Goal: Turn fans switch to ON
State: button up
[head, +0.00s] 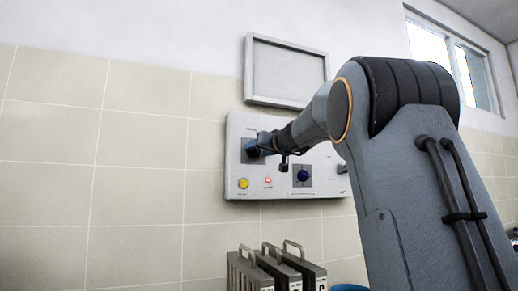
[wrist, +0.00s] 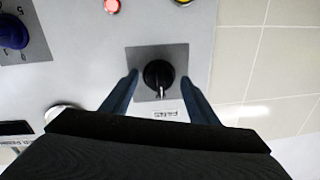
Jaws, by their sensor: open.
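The fans switch is a round black knob (wrist: 158,73) on a grey square plate (wrist: 178,53), with a small label beside it that is too blurred to read surely. Its pale pointer mark points down in the wrist view, toward that label. My gripper (wrist: 160,77) is open, with one blue finger on each side of the knob and gaps to both. In the head view my gripper (head: 259,146) is at the upper left of the wall panel (head: 234,163) and covers most of the knob. I cannot read any ON or OFF mark.
A blue knob (head: 303,175), red light (head: 267,181) and yellow button (head: 243,184) are on the same panel. A framed board (head: 285,72) hangs above. Several grey binder-like objects with handles (head: 270,270) stand below. The tiled wall at left is clear.

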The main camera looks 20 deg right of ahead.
jog(key=c, duration=1)
jog(key=shift+c, duration=0.2)
jog(key=shift+m+b, duration=0.3)
jog(key=shift+b, duration=0.2)
jog(key=m+b, duration=0.3)
jog(key=shift+f+m, duration=0.15)
jog(key=shift+m, duration=0.25)
jog(key=m+b, duration=0.2)
jog(key=m, duration=0.2)
jog(key=shift+m+t+b, duration=0.3)
jog(key=shift+m, duration=0.1)
jog(key=m, duration=0.4)
jog(key=shift+a+m+h+b, duration=0.1)
jog(key=shift+m+h+b, duration=0.2)
jog(key=shift+m, duration=0.1)
jog(key=m, duration=0.4)
jog(key=shift+m+h+p, duration=0.3)
